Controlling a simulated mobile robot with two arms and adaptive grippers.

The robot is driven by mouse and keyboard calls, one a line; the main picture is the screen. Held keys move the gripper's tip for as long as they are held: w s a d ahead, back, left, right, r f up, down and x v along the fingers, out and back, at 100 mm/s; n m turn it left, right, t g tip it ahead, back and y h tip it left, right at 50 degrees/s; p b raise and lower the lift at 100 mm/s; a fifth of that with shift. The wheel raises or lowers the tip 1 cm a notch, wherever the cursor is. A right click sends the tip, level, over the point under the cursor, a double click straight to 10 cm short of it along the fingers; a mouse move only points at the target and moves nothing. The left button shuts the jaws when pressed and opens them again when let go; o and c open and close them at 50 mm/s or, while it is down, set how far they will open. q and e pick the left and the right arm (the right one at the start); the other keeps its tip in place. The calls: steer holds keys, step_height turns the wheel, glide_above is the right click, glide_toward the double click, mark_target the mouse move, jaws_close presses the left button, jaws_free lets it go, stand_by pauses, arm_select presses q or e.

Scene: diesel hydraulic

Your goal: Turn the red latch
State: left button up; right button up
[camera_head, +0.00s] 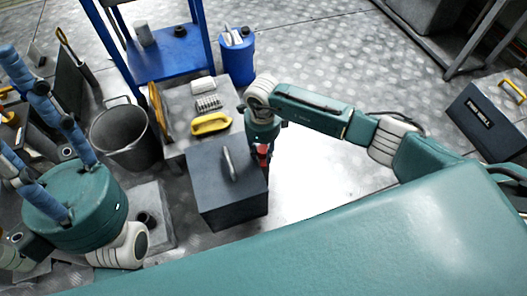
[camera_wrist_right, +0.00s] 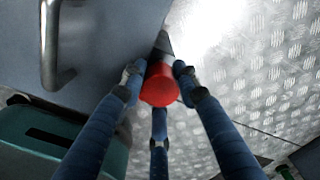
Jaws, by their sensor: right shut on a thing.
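The red latch (camera_wrist_right: 160,84) shows in the right wrist view as a round red knob beside a dark grey box. My right gripper (camera_wrist_right: 158,92) has its blue fingers shut around it. In the head view, a bit of the red latch (camera_head: 263,149) shows below my right gripper (camera_head: 263,143), at the right side of the dark grey box (camera_head: 229,188). The fingers mostly hide the latch there, so its turn angle cannot be told. My left gripper (camera_head: 28,112) is at the left edge of the head view, its blue fingers spread and empty.
The dark box has a metal handle (camera_head: 229,164) on top. Behind it, a grey surface holds a yellow-handled tool (camera_head: 211,124). A grey bucket (camera_head: 124,138) and a blue canister (camera_head: 238,57) stand nearby.

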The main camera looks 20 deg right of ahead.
mark_target(262, 149)
steer(key=m, duration=0.6)
steer(key=shift+w+a+r+m, duration=0.1)
steer(key=shift+w+r+m, duration=0.05)
steer(key=shift+m, duration=0.25)
steer(key=m, duration=0.7)
steer(key=o, duration=1)
steer(key=shift+o, duration=0.7)
step_height(262, 149, up, 12)
